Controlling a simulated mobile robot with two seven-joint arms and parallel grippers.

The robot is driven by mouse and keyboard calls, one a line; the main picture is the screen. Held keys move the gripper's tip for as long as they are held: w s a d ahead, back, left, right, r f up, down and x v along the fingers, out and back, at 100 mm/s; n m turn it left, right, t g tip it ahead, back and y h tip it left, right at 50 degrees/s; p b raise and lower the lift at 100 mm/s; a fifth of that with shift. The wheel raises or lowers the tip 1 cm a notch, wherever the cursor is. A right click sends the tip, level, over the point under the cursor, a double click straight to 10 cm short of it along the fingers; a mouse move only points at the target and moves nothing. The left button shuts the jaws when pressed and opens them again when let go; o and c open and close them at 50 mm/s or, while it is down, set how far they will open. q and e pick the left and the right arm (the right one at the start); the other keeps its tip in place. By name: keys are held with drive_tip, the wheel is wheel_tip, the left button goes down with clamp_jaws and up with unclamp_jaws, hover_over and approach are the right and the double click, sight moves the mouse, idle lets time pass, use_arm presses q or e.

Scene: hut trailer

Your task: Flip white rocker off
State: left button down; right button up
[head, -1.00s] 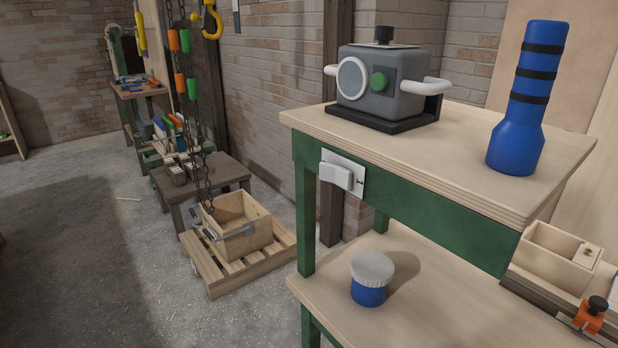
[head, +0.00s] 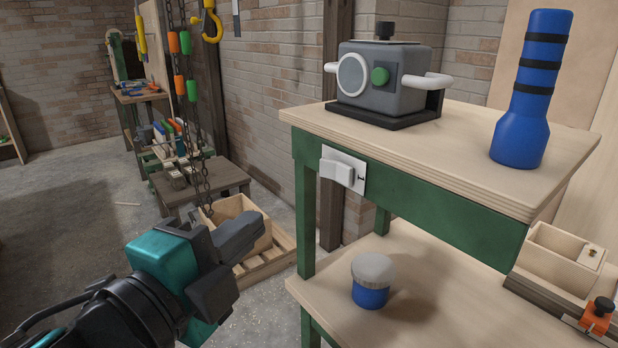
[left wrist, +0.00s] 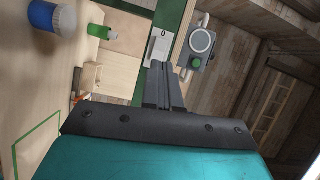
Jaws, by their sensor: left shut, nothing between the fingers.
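The white rocker (head: 337,172) sits on a pale plate (head: 357,178) fixed to the green apron of the workbench, below the top's left part. The rocker also shows in the left wrist view (left wrist: 157,47), just beyond my fingertips. My left gripper (head: 258,222) is shut and empty, to the left of and below the rocker in the head view, apart from it. In the left wrist view its closed fingers (left wrist: 168,66) point toward the plate and partly cover it. My right gripper is not in view.
A grey machine (head: 383,80) with white handles and a blue flashlight (head: 522,100) stand on the bench top (head: 450,150). A blue jar (head: 371,285) stands on the lower shelf. A wooden crate (head: 240,215) on a pallet lies behind my gripper. Space before the rocker is clear.

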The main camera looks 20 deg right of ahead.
sight(320, 167)
use_arm(q)
drive_tip(key=shift+s+r+m, duration=0.5)
drive_tip(key=shift+m, duration=0.3)
drive_tip(key=x, duration=1.4)
drive_tip(key=shift+d+p, duration=0.15)
drive_tip(key=shift+p, duration=0.15)
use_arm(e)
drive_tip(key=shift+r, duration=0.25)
use_arm(q)
drive_tip(key=shift+g, duration=0.3)
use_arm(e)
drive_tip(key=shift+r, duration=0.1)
